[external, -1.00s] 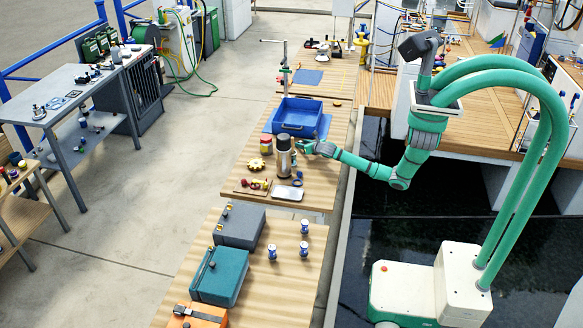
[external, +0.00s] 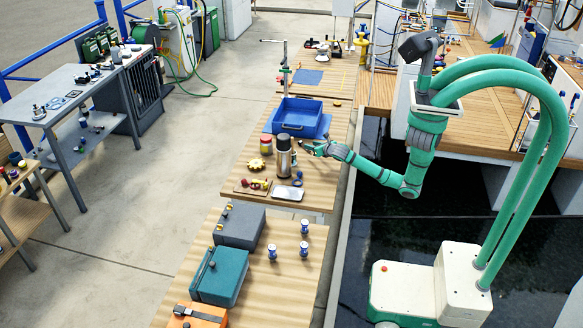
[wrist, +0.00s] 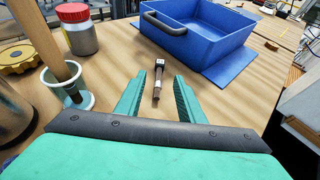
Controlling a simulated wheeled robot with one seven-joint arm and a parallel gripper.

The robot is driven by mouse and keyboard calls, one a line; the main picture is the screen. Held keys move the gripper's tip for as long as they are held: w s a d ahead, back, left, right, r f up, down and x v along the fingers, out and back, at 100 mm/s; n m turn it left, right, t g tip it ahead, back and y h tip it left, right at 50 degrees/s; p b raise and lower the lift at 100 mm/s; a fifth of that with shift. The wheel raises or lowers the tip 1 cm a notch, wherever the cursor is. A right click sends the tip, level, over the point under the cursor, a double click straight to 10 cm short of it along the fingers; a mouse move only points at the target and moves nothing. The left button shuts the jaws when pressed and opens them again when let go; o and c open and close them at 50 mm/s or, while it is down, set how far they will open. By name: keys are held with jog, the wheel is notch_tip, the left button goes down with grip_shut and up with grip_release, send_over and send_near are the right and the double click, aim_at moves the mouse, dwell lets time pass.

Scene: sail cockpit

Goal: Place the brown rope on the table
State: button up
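My gripper (wrist: 159,88) is open in the wrist view, its two green fingers apart above the wooden table (wrist: 215,92). A small slim item with a brown end and a metallic head (wrist: 158,80) lies on the table between and just ahead of the fingertips, not gripped. I cannot tell whether it is the brown rope; no coil of rope is clearly seen. In the external view my gripper (external: 308,147) is over the right edge of the middle table (external: 312,180), just right of a black and silver flask (external: 284,158).
A blue tray (wrist: 205,30) stands ahead on a blue mat. A red-lidded jar (wrist: 77,30), a yellow gear-shaped piece (wrist: 18,55) and a cup with a brown stick (wrist: 68,88) stand to the left. Bare wood lies right of the fingers.

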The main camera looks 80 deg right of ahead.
jog(key=shift+v, duration=0.95)
